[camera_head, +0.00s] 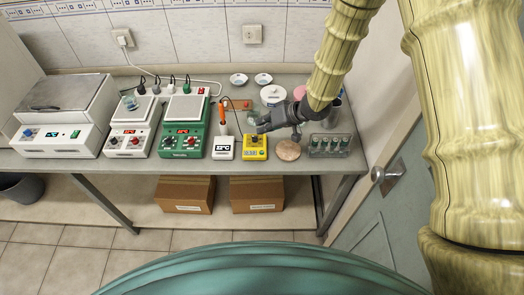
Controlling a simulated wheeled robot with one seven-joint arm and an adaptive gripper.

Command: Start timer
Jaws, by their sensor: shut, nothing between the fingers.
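The yellow device (255,152), which looks like the timer, lies near the front edge of the grey bench, right of the middle. It has a small display at its lower part; its reading is too small to make out. My gripper (259,127) is shut and empty, with its fingertips at the upper end of the yellow device. The fingers hide part of its top. I cannot tell whether they touch it.
A white meter (223,148) with an orange probe stands just left of the timer. A green stirrer (184,136) and a white stirrer (130,138) are further left. A round brown disc (288,150) and a vial rack (329,146) lie to the right.

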